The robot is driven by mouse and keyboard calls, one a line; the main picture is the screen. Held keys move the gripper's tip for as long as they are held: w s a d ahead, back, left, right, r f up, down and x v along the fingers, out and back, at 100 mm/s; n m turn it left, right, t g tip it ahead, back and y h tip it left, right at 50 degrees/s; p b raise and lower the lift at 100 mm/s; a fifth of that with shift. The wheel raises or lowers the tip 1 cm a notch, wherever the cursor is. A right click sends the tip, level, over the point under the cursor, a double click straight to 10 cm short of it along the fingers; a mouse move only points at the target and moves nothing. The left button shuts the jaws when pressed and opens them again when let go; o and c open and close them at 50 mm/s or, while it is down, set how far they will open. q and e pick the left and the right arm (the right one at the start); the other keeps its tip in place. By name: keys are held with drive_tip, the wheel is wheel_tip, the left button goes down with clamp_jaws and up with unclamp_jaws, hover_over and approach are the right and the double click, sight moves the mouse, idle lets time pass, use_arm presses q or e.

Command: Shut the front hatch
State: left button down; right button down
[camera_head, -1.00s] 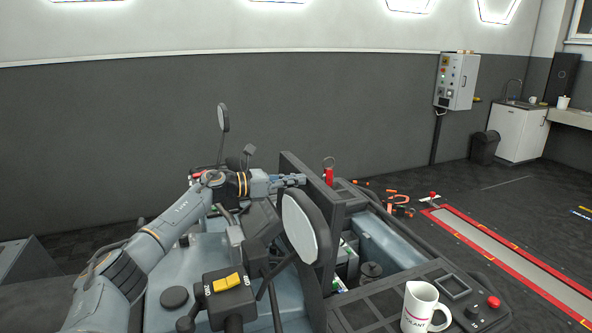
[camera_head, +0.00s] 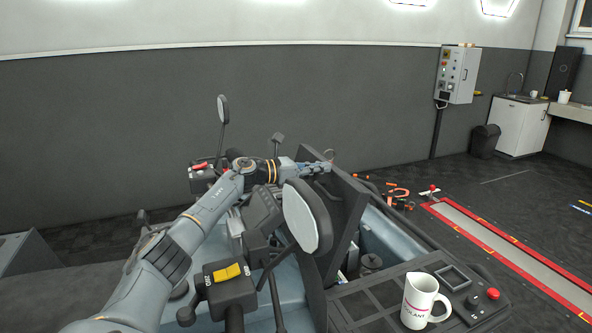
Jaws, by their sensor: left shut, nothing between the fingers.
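The front hatch (camera_head: 347,212) is a dark flat panel, standing partly open and leaning right over the open front compartment (camera_head: 398,240). My left gripper (camera_head: 322,168) is shut and empty, at the upper edge of the hatch on its left side; it looks to be against the panel, though exact contact is hard to tell. A round mirror (camera_head: 300,217) hides part of the hatch's lower left. My right gripper is not in view.
A white mug (camera_head: 417,300) stands on the dark front deck (camera_head: 367,306), near a red button (camera_head: 493,293). The handlebar with a yellow switch (camera_head: 227,272) is in the foreground. Orange and red tools (camera_head: 398,193) lie on the floor beyond.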

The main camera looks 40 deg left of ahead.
sight(340, 170)
use_arm(q)
drive_tip(key=w+d+f+g+b, duration=0.1)
drive_tip(key=w+d+b, duration=0.3)
drive_tip(key=w, duration=0.4)
drive_tip(key=shift+d+f+y+b, duration=0.15)
drive_tip(key=shift+f+y+b, duration=0.35)
drive_tip(key=shift+f, duration=0.4)
